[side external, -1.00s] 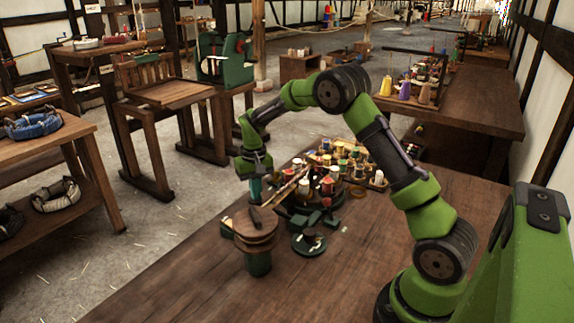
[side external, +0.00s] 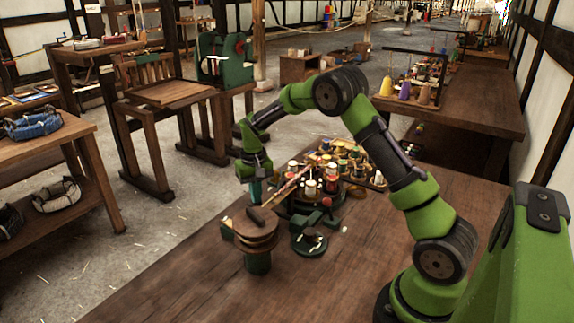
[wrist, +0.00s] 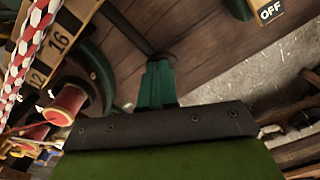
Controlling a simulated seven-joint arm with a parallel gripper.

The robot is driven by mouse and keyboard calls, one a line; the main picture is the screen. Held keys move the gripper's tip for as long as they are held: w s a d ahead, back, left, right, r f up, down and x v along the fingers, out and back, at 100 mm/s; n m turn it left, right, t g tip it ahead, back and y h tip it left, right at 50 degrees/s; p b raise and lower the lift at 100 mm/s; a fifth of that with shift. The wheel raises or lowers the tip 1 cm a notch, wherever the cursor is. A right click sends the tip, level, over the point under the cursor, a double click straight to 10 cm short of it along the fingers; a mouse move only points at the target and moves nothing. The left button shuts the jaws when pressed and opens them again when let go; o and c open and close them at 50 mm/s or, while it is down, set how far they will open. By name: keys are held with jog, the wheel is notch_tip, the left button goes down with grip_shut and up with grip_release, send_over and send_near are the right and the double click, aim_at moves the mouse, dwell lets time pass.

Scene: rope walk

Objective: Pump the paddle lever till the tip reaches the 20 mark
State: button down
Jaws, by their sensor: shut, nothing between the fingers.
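My gripper (side external: 256,194) points down and is shut and empty, just above and behind the round wooden drum (side external: 252,240) on a green base. In the wrist view its green fingers (wrist: 157,82) touch or nearly touch the end of a dark rod (wrist: 127,30), which seems to be the paddle lever; contact is unclear. A wooden scale (wrist: 50,50) with the marks 12 and 16 shows at the left of the wrist view, beside a red-and-white rope (wrist: 28,48). The 20 mark and the tip cannot be made out.
A spool carrier (side external: 310,190) with red and white bobbins stands close to the right of my gripper. A small green round stand (side external: 310,243) is in front of it. A label reading OFF (wrist: 270,11) shows in the wrist view. The table front is clear.

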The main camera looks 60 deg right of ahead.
jog(key=shift+s+r, duration=0.15)
jog(key=shift+r, duration=3)
jog(key=shift+f, duration=0.15)
jog(key=shift+f, duration=1.65)
jog(key=shift+r, duration=1.8)
